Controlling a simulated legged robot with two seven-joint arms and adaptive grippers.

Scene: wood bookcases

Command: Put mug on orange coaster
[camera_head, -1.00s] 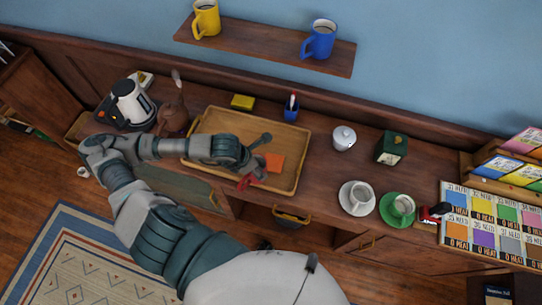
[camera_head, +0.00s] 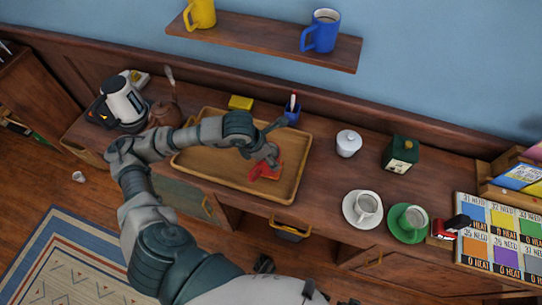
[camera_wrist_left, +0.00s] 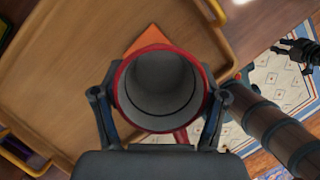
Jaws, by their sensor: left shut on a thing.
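My left gripper (camera_head: 268,157) is shut on a red mug (camera_head: 262,172), over the right part of the wooden tray (camera_head: 204,176). In the left wrist view, the gripper's two fingers (camera_wrist_left: 161,97) clasp the mug (camera_wrist_left: 160,55) from both sides. I look into its empty grey inside, and its red handle points toward the bottom. The orange coaster (camera_wrist_left: 149,38) lies on the tray, a corner showing beyond the mug's rim; the mug hides the rest. I cannot tell whether the mug touches it.
A white cup on a saucer (camera_head: 350,211) and a green one (camera_head: 408,236) stand right of the tray. A blue pen cup (camera_head: 291,114), a yellow block (camera_head: 240,102) and a lidded white pot (camera_head: 348,144) stand nearby. The tray's left part is clear.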

